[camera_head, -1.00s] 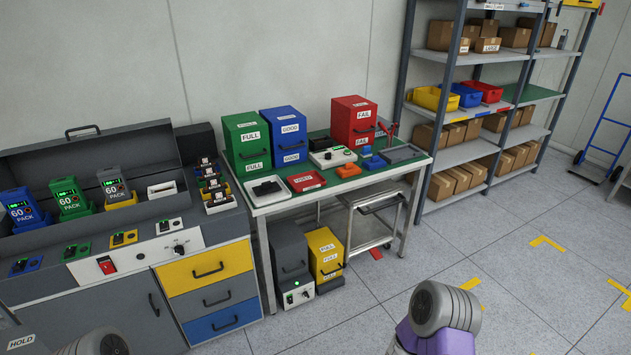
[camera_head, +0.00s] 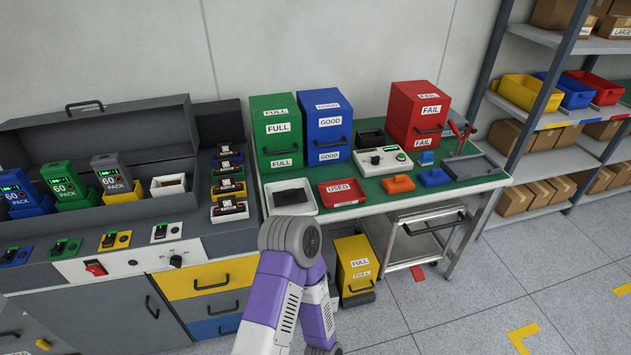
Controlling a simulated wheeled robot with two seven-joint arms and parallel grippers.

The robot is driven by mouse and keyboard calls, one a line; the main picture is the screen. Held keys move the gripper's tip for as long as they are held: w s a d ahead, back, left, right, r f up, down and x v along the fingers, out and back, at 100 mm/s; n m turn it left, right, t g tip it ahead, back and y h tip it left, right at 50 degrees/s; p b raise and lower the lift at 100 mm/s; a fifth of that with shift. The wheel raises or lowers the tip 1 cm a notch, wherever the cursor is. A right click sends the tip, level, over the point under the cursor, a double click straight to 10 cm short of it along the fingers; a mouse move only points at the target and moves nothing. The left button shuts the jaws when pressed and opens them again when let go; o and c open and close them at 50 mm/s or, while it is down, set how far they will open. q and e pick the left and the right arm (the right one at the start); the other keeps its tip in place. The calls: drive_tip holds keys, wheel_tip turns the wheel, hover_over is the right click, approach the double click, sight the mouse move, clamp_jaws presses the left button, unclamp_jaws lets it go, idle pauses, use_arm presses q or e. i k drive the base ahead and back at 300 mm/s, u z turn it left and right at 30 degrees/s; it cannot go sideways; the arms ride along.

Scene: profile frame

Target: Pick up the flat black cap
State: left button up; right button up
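A flat black piece (camera_head: 292,197) lies in a white tray (camera_head: 309,208) at the front left of the green-topped table (camera_head: 365,197). It looks like the flat black cap, but it is too small to be sure. One of my arms, purple and white, rises from the bottom centre, and its grey joint overlaps the view just below the white tray. Neither of my grippers shows in this view.
Beside the tray is a red tray (camera_head: 341,192) marked USED. Behind stand green (camera_head: 277,137), blue (camera_head: 325,127) and red (camera_head: 418,116) boxes and a white device (camera_head: 383,160). A grey bench (camera_head: 120,235) adjoins on the left. A shelf rack (camera_head: 497,95) stands right.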

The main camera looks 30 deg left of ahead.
sight(287, 197)
drive_tip(key=u, duration=0.55)
drive_tip(key=i, duration=1)
drive_tip(key=u, duration=1)
